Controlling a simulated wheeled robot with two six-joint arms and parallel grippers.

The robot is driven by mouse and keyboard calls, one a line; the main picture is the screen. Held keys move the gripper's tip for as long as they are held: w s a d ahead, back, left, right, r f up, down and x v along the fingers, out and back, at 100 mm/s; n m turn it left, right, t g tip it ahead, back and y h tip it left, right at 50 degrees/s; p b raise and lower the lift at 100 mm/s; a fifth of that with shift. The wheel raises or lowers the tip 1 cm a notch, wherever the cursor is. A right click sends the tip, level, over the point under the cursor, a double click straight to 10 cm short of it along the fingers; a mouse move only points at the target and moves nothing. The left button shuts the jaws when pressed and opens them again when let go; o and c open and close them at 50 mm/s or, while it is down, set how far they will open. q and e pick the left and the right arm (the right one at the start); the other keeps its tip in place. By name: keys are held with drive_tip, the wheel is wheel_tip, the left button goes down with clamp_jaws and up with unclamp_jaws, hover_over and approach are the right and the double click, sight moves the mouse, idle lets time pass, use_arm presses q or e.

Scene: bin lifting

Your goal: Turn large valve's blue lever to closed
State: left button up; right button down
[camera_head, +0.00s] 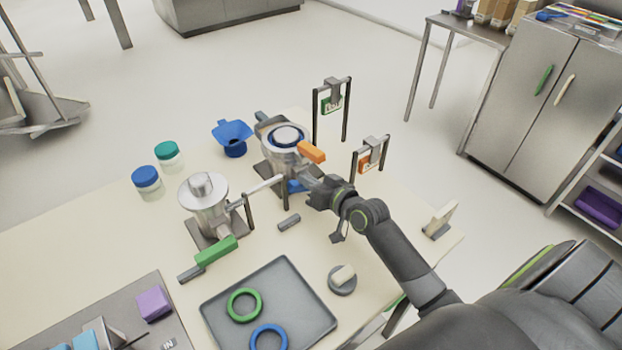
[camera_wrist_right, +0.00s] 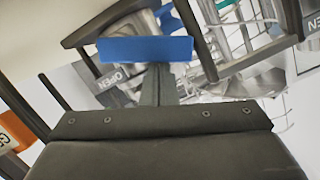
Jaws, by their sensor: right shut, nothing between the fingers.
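The larger steel vessel (camera_head: 285,158), with a blue ring on its top and an orange handle (camera_head: 311,152), stands at the back right of the table. Its blue lever (camera_head: 297,186) shows low on its front side, partly hidden by my right gripper. My right gripper (camera_head: 308,183) is shut and empty, right at the lever. In the right wrist view the blue lever (camera_wrist_right: 145,49) lies crosswise just beyond the shut fingertips (camera_wrist_right: 158,75); whether they touch cannot be told. My left gripper is not in view.
A smaller steel vessel (camera_head: 204,205) with a green lever (camera_head: 216,250) stands to the left. A blue funnel (camera_head: 233,137) and two lidded jars are behind. Two framed hanging signs (camera_head: 332,100) stand near the back edge. A grey tray (camera_head: 305,285) with rings lies in front.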

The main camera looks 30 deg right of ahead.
drive_tip(key=n, duration=0.1)
drive_tip(key=a+f+n+h, duration=0.1)
drive_tip(key=shift+s+a+f+n, duration=0.15)
drive_tip(key=shift+a+n, duration=0.05)
drive_tip(key=shift+n, duration=0.1)
drive_tip(key=shift+a+f+b, duration=0.2)
drive_tip(key=shift+b, duration=0.1)
idle(0.5)
wheel_tip(320, 180, up, 10)
idle(0.4)
drive_tip(key=shift+f, duration=0.1)
